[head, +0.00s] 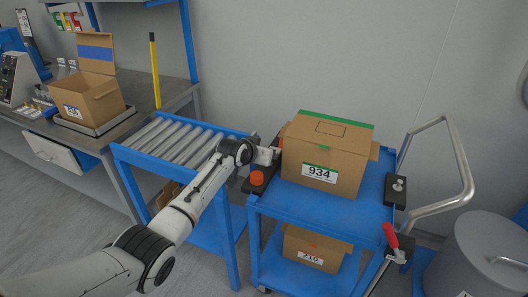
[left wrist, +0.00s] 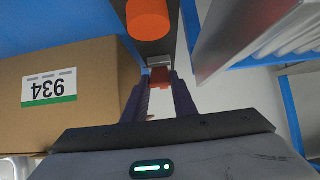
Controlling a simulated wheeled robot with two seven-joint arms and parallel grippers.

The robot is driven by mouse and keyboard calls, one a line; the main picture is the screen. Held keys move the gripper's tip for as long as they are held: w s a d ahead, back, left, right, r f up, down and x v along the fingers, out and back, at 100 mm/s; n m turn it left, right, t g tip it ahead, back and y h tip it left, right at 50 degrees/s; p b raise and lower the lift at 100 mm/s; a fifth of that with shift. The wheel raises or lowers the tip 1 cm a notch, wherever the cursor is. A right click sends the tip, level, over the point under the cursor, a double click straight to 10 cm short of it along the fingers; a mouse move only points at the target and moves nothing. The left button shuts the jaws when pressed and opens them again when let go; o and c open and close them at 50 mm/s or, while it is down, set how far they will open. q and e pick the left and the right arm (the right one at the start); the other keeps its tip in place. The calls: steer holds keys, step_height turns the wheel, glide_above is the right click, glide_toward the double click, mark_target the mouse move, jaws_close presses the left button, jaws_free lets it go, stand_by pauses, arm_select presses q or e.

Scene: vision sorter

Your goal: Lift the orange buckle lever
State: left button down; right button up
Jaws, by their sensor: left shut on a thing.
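My left gripper (head: 272,156) reaches in from the left to the left edge of the blue cart, beside the box marked 934. In the left wrist view its two dark fingers (left wrist: 161,92) are shut on the orange buckle lever (left wrist: 160,76), which shows between the fingertips beside a small grey metal piece. In the head view the lever is hidden by the gripper. A round orange knob (head: 257,178) sits on the dark block just in front of the gripper; it also shows at the top of the left wrist view (left wrist: 148,20). My right gripper is not in view.
The box marked 934 (head: 325,155) stands on the blue cart (head: 362,205), close to the gripper. A roller conveyor (head: 182,139) adjoins the cart on the left. A red-handled lever (head: 391,236) is at the cart's front right. A grey bin (head: 478,260) stands right.

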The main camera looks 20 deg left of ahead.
arm_select(q)
steer(key=c, duration=1.5)
jaws_free()
steer(key=shift+o, duration=0.3)
steer(key=shift+s+r+p, duration=0.3)
steer(key=shift+s, duration=0.05)
steer(key=p+v, duration=0.2)
steer(key=v, duration=0.7)
steer(key=shift+s, duration=0.2)
steer(key=shift+c, duration=0.5)
